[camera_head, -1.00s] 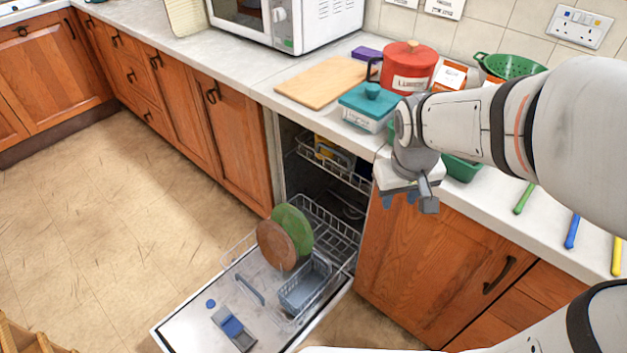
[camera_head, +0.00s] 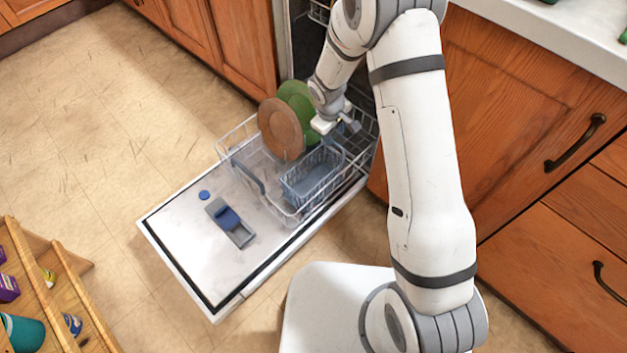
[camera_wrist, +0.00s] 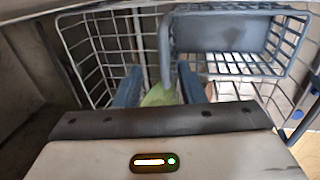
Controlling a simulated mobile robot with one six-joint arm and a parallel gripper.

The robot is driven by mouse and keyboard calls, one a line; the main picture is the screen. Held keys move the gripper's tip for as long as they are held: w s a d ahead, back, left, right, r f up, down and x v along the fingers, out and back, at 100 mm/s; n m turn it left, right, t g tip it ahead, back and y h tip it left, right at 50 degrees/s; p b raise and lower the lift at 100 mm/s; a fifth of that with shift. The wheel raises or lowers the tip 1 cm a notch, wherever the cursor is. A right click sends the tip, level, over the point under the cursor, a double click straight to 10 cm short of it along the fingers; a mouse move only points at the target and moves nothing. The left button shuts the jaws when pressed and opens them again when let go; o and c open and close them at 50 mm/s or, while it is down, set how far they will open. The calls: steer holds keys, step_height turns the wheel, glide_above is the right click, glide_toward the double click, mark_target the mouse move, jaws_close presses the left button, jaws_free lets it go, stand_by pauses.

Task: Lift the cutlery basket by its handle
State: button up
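The grey-blue cutlery basket (camera_head: 312,180) sits in the pulled-out lower dishwasher rack, at its right front. In the wrist view the basket (camera_wrist: 225,62) is at the upper right, and its grey bar-like handle (camera_wrist: 167,45) runs down towards the gap between my fingers. My gripper (camera_head: 345,128) is above the rack, just behind the basket in the head view. In the wrist view my gripper's two blue-grey fingers (camera_wrist: 160,88) are apart, with green showing between them. I cannot tell how far the handle is below the fingertips.
A brown plate (camera_head: 281,130) and a green plate (camera_head: 300,108) stand in the wire rack (camera_head: 235,150), left of my gripper. The open dishwasher door (camera_head: 190,250) lies under the rack. Wooden cabinets (camera_head: 510,110) are at the right.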

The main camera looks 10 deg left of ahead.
mark_target(334, 141)
steer(key=f+b, duration=0.1)
steer(key=f, duration=0.1)
steer(key=f+b, duration=0.1)
steer(key=f, duration=0.1)
steer(key=w+f+b, duration=0.1)
steer(key=f, duration=0.2)
steer(key=shift+d, duration=0.2)
steer(key=shift+r, duration=0.15)
steer(key=shift+c, duration=0.5)
steer(key=shift+s, duration=0.1)
jaws_close()
